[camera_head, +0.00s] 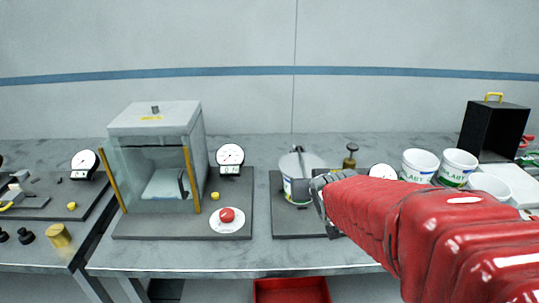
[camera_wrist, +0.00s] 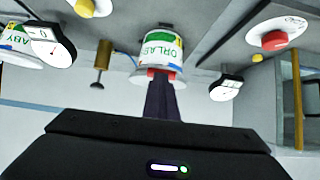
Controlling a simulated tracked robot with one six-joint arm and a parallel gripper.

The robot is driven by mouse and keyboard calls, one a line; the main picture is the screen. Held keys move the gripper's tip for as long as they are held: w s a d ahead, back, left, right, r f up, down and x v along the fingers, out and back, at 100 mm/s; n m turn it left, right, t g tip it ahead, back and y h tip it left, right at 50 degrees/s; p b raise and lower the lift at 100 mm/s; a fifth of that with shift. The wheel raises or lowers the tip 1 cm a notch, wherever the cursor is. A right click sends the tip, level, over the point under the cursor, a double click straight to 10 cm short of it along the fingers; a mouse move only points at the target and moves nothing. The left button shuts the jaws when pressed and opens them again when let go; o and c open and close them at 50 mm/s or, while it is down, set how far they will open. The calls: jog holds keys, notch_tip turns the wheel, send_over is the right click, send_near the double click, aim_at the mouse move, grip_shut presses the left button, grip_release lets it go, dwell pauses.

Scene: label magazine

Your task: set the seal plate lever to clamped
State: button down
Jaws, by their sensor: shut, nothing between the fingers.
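A white pot with a green and blue label (camera_head: 299,178) stands on a dark base plate in the middle of the bench. A thin grey upright bar (camera_head: 297,158) shows at the pot's top; it may be the seal plate lever, but I cannot tell its setting. My gripper (camera_head: 320,188) is at the pot's right side, partly overlapping it in the head view. In the wrist view, which appears upside down, the dark fingers of my gripper (camera_wrist: 161,78) are together, in front of the labelled pot (camera_wrist: 163,48). No gap shows between them, and I cannot tell whether they touch the pot.
A brass plunger (camera_head: 350,157) stands right of the pot, with white tubs (camera_head: 420,163) beyond. To the left are a dial gauge (camera_head: 230,156), a red button (camera_head: 227,215) and a glass-fronted cabinet (camera_head: 155,160). Bare bench lies along the front.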

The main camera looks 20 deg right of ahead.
jog(key=v, duration=1.3)
jog(key=shift+s+a+r, duration=0.15)
jog(key=shift+s+a, duration=0.05)
dwell(0.4)
jog(key=s+a+f+n+g+y, duration=0.2)
jog(key=s+a+f+n+g, duration=0.1)
jog(key=s+a+f, duration=0.4)
jog(key=s+a+g, duration=0.1)
jog(key=s+a, duration=0.1)
jog(key=s, duration=0.2)
jog(key=shift+a+f+g+y, duration=0.25)
jog(key=shift+a+g+y, duration=0.1)
jog(key=shift+g+y, duration=0.05)
